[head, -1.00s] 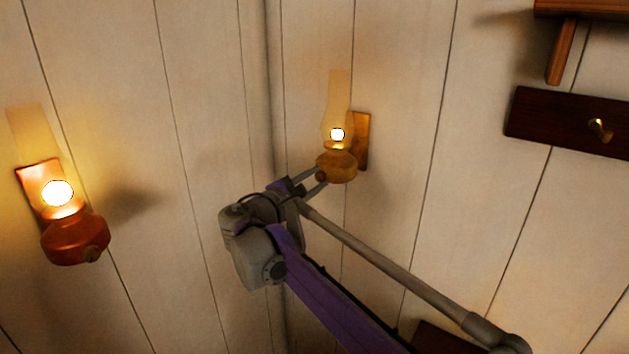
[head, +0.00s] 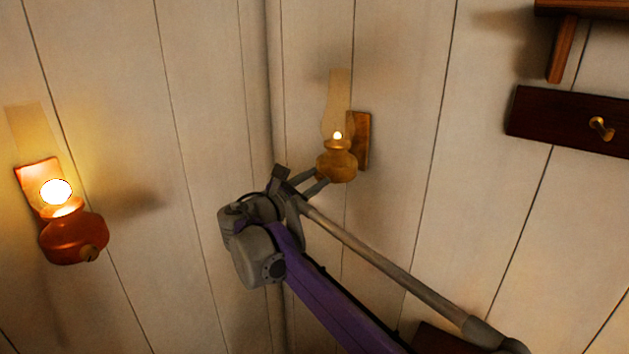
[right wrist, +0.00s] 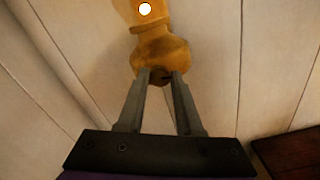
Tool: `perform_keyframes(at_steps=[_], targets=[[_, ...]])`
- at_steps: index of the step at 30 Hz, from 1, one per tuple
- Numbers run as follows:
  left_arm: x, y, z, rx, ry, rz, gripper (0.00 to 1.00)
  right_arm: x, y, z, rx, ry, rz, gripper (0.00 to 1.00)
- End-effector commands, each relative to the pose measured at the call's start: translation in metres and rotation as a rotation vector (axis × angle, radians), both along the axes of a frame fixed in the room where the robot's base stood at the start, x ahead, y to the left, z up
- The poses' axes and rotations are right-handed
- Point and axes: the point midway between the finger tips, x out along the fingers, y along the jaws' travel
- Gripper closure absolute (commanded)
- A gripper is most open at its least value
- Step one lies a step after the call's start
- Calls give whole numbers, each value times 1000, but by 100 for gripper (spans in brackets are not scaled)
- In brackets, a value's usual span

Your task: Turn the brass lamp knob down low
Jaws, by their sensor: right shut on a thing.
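The brass lamp (head: 338,160) hangs on the wall just right of the corner, on a wooden backplate, with a small, low flame in its glass chimney. It also shows in the right wrist view (right wrist: 165,48). My right gripper (head: 318,181) reaches it from the lower left. In the right wrist view its two fingers (right wrist: 161,78) are closed on the lamp knob (right wrist: 160,77) at the front of the lamp's round body. The fingers hide much of the knob. My left gripper is in neither view.
A copper-red lamp (head: 75,238) with a large bright flame hangs on the left wall. A dark board with a brass hook (head: 601,128) and a wooden shelf (head: 585,8) are at the upper right. The plank walls around the brass lamp are otherwise bare.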

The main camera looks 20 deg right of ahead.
Motion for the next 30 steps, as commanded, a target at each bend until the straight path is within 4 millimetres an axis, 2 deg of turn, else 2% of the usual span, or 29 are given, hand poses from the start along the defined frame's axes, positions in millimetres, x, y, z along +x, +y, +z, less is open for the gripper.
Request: perform_keyframes(at_steps=[12, 13, 18, 26, 30], targets=[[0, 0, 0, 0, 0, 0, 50, 0, 0, 0, -3, 5, 0, 100], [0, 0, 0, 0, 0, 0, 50, 0, 0, 0, -3, 5, 0, 64], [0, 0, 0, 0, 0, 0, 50, 0, 0, 0, -3, 5, 0, 36], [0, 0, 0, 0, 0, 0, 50, 0, 0, 0, -3, 4, 0, 36], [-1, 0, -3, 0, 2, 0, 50, -5, 9, -1, -3, 5, 1, 36]])
